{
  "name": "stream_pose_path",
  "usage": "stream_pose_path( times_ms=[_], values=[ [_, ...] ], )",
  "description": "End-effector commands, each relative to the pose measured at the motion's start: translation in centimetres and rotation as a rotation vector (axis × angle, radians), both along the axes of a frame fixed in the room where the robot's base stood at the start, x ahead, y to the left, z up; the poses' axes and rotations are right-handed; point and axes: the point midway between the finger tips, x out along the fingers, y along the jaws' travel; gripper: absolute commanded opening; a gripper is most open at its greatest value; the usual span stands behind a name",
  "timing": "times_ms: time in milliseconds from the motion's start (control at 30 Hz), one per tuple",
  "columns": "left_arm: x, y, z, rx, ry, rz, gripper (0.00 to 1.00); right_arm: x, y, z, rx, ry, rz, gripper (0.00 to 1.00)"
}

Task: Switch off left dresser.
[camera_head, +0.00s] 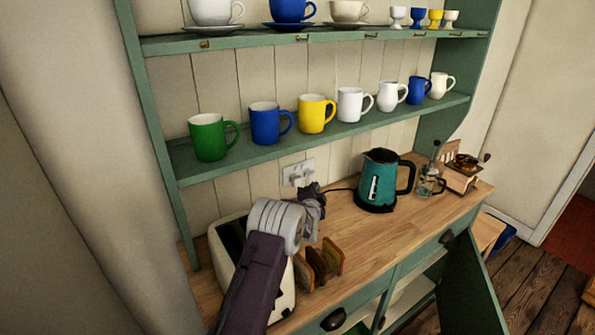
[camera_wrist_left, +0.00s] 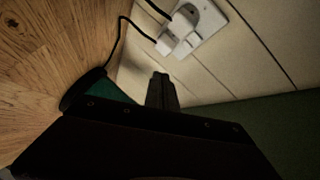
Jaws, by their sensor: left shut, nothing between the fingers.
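A white wall socket (camera_head: 299,171) is on the cream boards at the back of the green dresser, under the mug shelf. It also shows at the top of the left wrist view (camera_wrist_left: 214,18), with white plugs (camera_wrist_left: 180,40) in it and black cords running off. Its switches are too small to make out. My left gripper (camera_head: 314,190) is in front of and just below the socket, seemingly a little apart from it. In the left wrist view its fingers (camera_wrist_left: 162,88) are together and empty, below the plugs in the picture. My right gripper is not in view.
A white toaster (camera_head: 226,240) stands under my left arm, with a toast rack (camera_head: 318,263) beside it. A teal kettle (camera_head: 380,180) stands right of the gripper. Mugs, including a green one (camera_head: 208,137), line the shelf above. A dresser door (camera_head: 468,285) hangs open.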

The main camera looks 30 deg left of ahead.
Motion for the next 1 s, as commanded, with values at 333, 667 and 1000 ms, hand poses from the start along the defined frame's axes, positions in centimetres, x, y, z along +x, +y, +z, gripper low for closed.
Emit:
stream_pose_path(
  times_ms=[333, 667, 1000],
  values=[
    [1.8, 3.1, 0.4, 0.000, -0.001, 0.002, 0.00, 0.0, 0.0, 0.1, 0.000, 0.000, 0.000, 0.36],
    [4.0, 6.7, 0.7, 0.000, -0.001, 0.000, 0.00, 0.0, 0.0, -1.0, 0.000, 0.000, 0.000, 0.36],
    [4.4, 7.6, 1.1, 0.000, 0.000, 0.001, 0.00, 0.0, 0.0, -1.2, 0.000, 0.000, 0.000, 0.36]
  ],
)
